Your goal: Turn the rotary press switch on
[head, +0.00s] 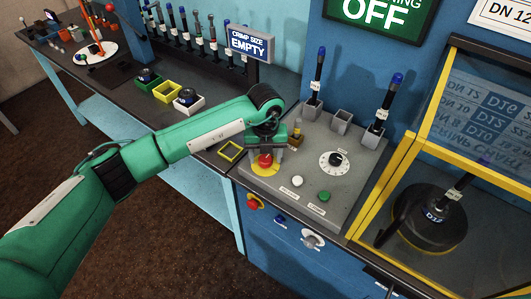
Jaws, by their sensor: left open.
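The grey control panel (330,190) carries a black dial on a white round plate (333,161), a white button (297,181) and a green button (324,196). A red mushroom button (265,161) sits on a yellow disc at its left. On the blue front below are a red-and-yellow rotary switch (254,202), a blue part (280,221) and a pale grey knob (312,240). I cannot tell by label which is the press switch. My left gripper (267,150) is open, pointing down just above or around the red button. My right gripper is out of view.
Blue-handled tools (379,105) stand in grey holders behind the panel. A yellow-framed clear guard (405,165) is at the right. Signs read "OFF" (378,15) and "CRIMP SIZE EMPTY" (249,46). Small yellow, green and white trays (168,91) lie on the left bench.

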